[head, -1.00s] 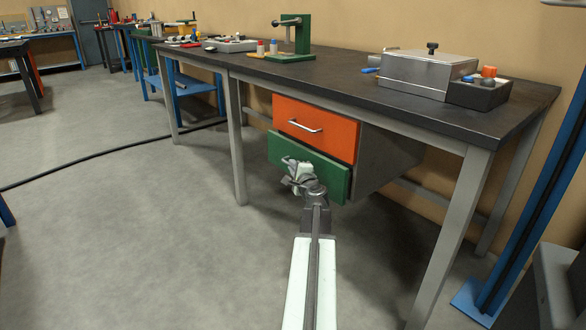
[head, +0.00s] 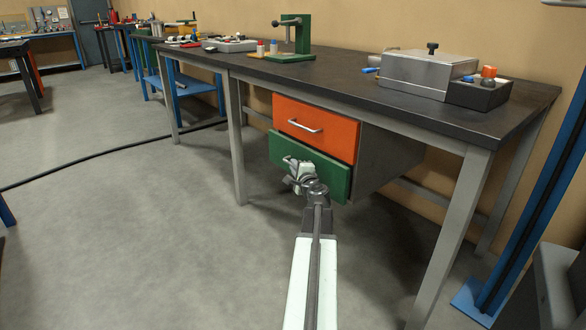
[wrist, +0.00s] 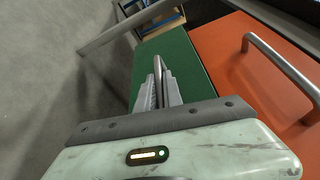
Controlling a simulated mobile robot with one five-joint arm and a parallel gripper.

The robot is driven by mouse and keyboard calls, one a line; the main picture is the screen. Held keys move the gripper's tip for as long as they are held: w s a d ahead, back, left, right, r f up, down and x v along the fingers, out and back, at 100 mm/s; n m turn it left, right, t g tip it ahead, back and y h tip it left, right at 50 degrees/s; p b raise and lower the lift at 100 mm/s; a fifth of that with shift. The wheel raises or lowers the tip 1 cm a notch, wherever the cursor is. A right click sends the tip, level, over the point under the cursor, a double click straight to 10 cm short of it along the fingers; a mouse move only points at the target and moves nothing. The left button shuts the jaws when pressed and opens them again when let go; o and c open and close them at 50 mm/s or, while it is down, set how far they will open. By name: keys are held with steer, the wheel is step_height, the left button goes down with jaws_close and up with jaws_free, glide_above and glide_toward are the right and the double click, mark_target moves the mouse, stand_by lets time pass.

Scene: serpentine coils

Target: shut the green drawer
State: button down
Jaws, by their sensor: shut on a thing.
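The green drawer (head: 336,181) is the lower of two drawers under the workbench. Its front stands out a little from the orange drawer above it, so it is partly open. My gripper (wrist: 160,92) is shut on this handle.
The orange drawer (head: 318,130) with its bar handle (head: 305,127) is directly above and looks shut. Grey table legs stand left (head: 236,140) and right (head: 452,235) of the drawers. The floor (head: 130,240) left of my arm is clear apart from a black cable (head: 90,158).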

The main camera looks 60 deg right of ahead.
steer(key=shift+s+d, duration=0.25)
steer(key=shift+d, duration=0.5)
steer(key=shift+s+d, duration=0.25)
steer(key=shift+d, duration=0.5)
steer(key=c, duration=1.5)
jaws_free()
steer(key=v, duration=0.7)
steer(key=shift+s+a+p, duration=0.3)
